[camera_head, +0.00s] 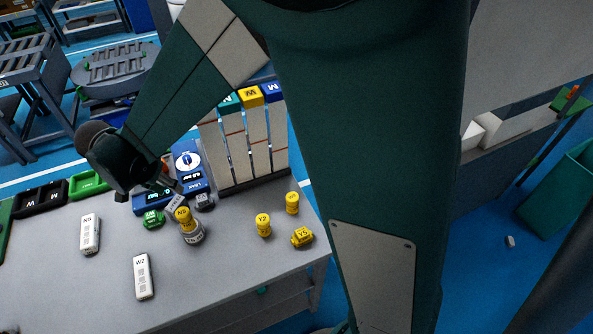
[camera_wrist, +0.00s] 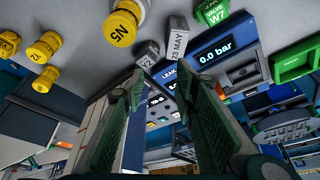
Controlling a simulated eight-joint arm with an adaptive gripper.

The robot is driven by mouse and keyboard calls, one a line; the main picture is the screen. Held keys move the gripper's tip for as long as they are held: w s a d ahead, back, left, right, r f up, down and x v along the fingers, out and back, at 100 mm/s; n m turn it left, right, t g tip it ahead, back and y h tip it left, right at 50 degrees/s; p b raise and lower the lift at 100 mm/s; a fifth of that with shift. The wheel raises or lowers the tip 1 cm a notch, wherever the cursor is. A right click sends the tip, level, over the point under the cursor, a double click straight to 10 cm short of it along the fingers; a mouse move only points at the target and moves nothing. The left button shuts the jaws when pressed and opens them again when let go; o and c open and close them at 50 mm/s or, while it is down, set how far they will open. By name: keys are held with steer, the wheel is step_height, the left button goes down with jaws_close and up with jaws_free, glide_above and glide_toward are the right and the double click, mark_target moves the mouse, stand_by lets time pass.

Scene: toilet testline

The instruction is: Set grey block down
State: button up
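A light grey block labelled 23 MAY (camera_wrist: 178,40) is just beyond my gripper's fingertips in the wrist view, close to the right one. It also shows in the head view (camera_head: 176,204), tilted, beside the yellow-topped N5 piece (camera_head: 184,219). Whether it touches the table or a finger is unclear. A second grey block (camera_wrist: 148,53) is beside it in the wrist view, and in the head view (camera_head: 204,202) it sits on the table (camera_head: 205,285). My gripper (camera_wrist: 161,78) points at the blocks, its fingers apart with a gap between them.
A blue leak tester (camera_head: 190,170) reading 0.0 bar stands behind the blocks. A green W7 valve (camera_head: 153,219) is close on the left. Yellow pieces (camera_head: 263,224) and a divided rack (camera_head: 250,150) are to the right. White W2 block (camera_head: 143,276) is in front; the front table area is clear.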

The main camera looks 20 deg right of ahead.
steer(key=s+d+r+n+y, duration=0.1)
steer(key=s+d+r, duration=0.1)
steer(key=d+r, duration=0.3)
steer(key=s+d+r+n+t, duration=0.1)
steer(key=s+d+r+n, duration=0.15)
steer(key=d, duration=0.45)
steer(key=s+d+r+y, duration=0.1)
steer(key=s+d+r, duration=0.25)
steer(key=d, duration=0.25)
steer(key=s+d+r+n+t, duration=0.3)
steer(key=s+d+n, duration=0.1)
steer(key=s+d, duration=1)
steer(key=shift+d+y, duration=0.15)
steer(key=shift+y, duration=0.15)
steer(key=shift+s+n, duration=0.1)
steer(key=shift+n, duration=0.15)
